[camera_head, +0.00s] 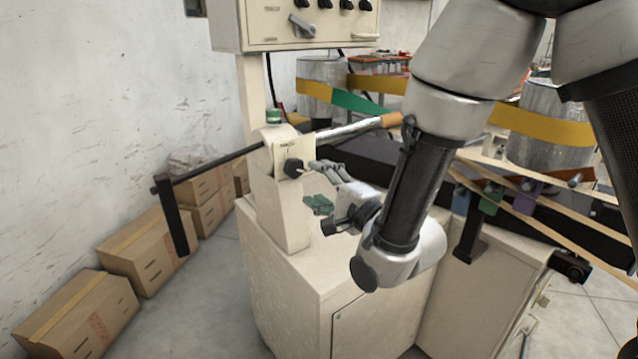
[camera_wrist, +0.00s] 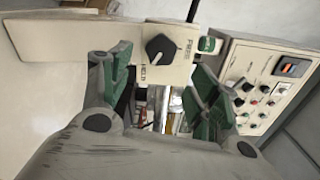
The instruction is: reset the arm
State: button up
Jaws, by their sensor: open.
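My arm reaches down from the top right of the head view to the cream machine post. My gripper (camera_head: 322,188) is open and empty, its two fingers with green pads spread apart. A black rotary knob (camera_head: 294,168) sits on a cream plate just left of the fingers in the head view. In the wrist view, the knob (camera_wrist: 160,49) shows beyond and between the open fingers of my gripper (camera_wrist: 160,72), apart from both. The plate around it reads FREE and HELD.
A control box (camera_head: 296,22) stands above the post, and a long bar (camera_head: 325,134) crosses behind the plate. A black lever (camera_head: 175,217) hangs at the left. Cardboard boxes (camera_head: 140,250) line the wall. Strapped metal rolls (camera_head: 540,122) and coloured clips (camera_head: 490,197) are at the right.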

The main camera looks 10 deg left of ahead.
jog(key=s+d+f+n+g+h, duration=0.2)
jog(key=f+n+g+h, duration=0.15)
jog(key=f, duration=0.35)
jog(key=s+d+f+n+g+h, duration=0.1)
jog(key=s+f+n+g+h, duration=0.1)
jog(key=f+n, duration=0.4)
jog(key=s+d+f+n+g+h, duration=0.1)
jog(key=s+d+n+g+h, duration=0.15)
jog(key=d, duration=0.55)
jog(key=s+d+r+h, duration=0.2)
jog(key=d+r, duration=0.5)
jog(key=d, duration=0.6)
jog(key=s+d+r+m+h, duration=0.1)
jog(key=s+d+r, duration=0.4)
jog(key=d, duration=0.8)
jog(key=s+d+r+h, duration=0.2)
jog(key=s+d+r, duration=0.1)
jog(key=d+r, duration=0.6)
jog(key=d, duration=0.4)
jog(key=shift+s+r+m+t+h, duration=0.3)
jog(key=shift+s+r, duration=0.05)
jog(key=shift+r, duration=0.05)
